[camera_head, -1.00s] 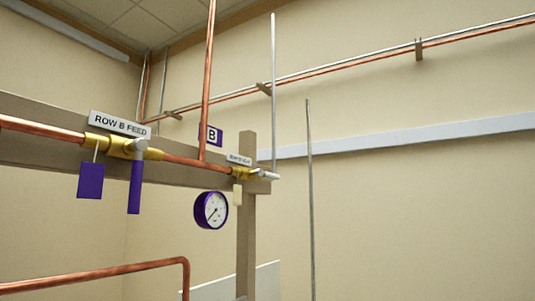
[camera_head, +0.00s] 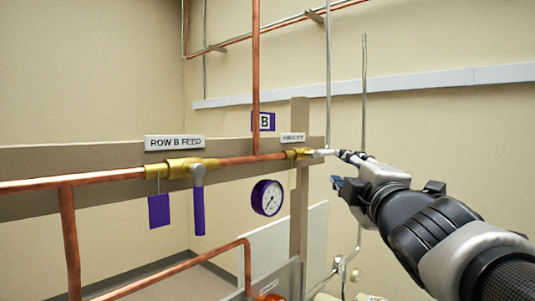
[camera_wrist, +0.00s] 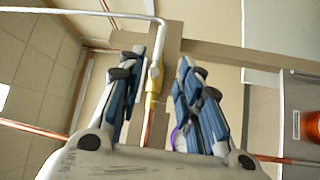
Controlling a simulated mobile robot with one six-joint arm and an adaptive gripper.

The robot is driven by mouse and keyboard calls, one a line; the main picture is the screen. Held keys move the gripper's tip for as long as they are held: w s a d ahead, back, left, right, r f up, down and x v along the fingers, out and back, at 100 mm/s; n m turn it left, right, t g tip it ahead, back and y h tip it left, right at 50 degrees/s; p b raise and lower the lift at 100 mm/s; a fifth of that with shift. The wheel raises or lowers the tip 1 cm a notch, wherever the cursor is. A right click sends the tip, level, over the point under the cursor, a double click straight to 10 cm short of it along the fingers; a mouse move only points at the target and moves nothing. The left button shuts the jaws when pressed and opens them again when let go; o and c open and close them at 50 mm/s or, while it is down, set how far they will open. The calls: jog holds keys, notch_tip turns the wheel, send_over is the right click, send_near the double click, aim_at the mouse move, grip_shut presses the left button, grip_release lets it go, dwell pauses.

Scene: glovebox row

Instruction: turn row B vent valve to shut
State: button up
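The row B vent valve (camera_head: 296,154) is a small brass fitting at the right end of the copper line, under a small white label (camera_head: 293,138) too blurred to read. A pale metal piece (camera_head: 320,153), perhaps its lever, extends right from it, in line with the pipe. My gripper (camera_head: 341,169) is just right of this piece, fingers apart; whether one touches it I cannot tell. In the wrist view the brass valve (camera_wrist: 152,100) shows between the two spread, blue-padded fingers of my gripper (camera_wrist: 158,72), with nothing clamped.
The row B feed valve (camera_head: 188,168) has a purple handle (camera_head: 199,210) hanging down, with a purple tag (camera_head: 159,211) beside it. A purple-rimmed gauge (camera_head: 267,198) hangs below the line. A wooden post (camera_head: 299,220) stands behind the vent valve. A thin vertical pipe (camera_head: 328,80) rises near my fingers.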

aim_at(328, 154)
jog(key=w, duration=0.4)
jog(key=w+r+p, duration=0.1)
jog(key=w, duration=0.4)
jog(key=w+r, duration=0.1)
jog(key=w, duration=0.3)
jog(key=shift+w, duration=0.2)
jog(key=shift+d, duration=0.1)
grip_shut()
